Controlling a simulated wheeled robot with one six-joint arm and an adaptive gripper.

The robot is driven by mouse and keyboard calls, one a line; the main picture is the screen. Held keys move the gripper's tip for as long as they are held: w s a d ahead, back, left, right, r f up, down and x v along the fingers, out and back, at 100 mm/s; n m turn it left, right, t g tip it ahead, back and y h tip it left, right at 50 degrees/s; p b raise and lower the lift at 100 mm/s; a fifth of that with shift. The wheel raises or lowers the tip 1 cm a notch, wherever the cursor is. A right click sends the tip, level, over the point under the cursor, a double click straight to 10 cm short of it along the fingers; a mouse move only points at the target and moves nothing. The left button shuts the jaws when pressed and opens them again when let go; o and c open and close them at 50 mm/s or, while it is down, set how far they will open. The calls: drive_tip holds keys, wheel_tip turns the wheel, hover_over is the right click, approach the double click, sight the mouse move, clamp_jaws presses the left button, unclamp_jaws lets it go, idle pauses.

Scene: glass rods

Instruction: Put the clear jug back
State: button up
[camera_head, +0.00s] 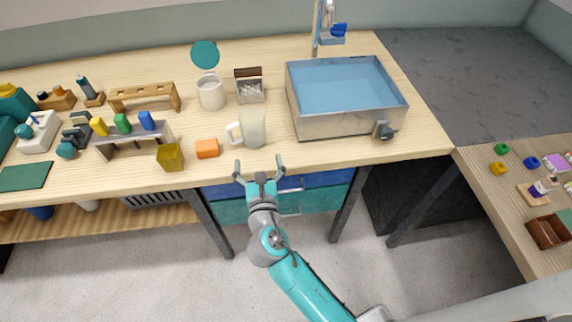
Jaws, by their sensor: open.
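A pale, cloudy jug (252,128) with a handle on its left stands upright on the wooden bench, near the front edge and left of the metal basin. It looks like the clear jug. My gripper (259,165) is open and empty at the bench's front edge, just below the jug in the picture. Its two fingers point toward the jug and do not appear to touch it. No marked spot for the jug can be made out.
A metal basin (347,124) with a blue inside stands to the right. An orange block (207,148) and a yellow block (170,157) lie left of the jug. A white cup (211,94) and a small box (250,91) stand behind. A rack (136,146) holds coloured items.

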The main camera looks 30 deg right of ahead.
drive_tip(key=s+d+f+m+g+y, duration=0.1)
drive_tip(key=s+f+m+y, duration=0.1)
drive_tip(key=s+f+m, duration=0.35)
drive_tip(key=s+f+m+y, duration=0.2)
drive_tip(key=s+m, duration=0.1)
drive_tip(key=s, duration=0.6)
drive_tip(key=s+d+f+m+g+y, duration=0.1)
drive_tip(key=s+f+m, duration=0.25)
drive_tip(key=s, duration=0.35)
drive_tip(key=s+r+m, duration=0.4)
drive_tip(key=s+m, duration=0.6)
drive_tip(key=s+d+r+m, duration=0.1)
drive_tip(key=s+r+m, duration=0.4)
drive_tip(key=s+m, duration=0.5)
drive_tip(key=shift+s+d+y, duration=0.25)
drive_tip(key=shift+d+y, duration=0.05)
